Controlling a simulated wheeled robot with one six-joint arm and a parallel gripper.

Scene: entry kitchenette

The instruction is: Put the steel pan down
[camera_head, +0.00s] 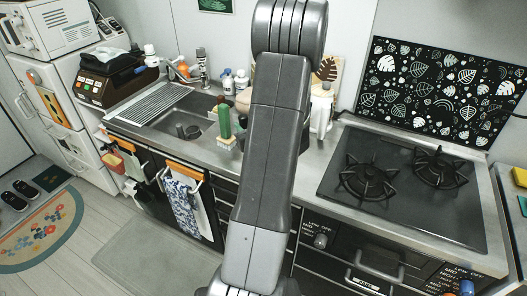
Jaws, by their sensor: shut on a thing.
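No steel pan shows in the head view. My arm runs from the top to the bottom of the picture, in front of the counter, and its lower end leaves the frame at the bottom. My gripper is out of view, so its jaws and anything in them are hidden from me.
A two-burner stove (405,217) is on the right, its burners bare. A steel sink (182,122) is at left centre. A green bottle (224,118) stands by the sink, with several bottles behind. Towels (184,205) hang in front. A grey mat (160,258) lies on the floor.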

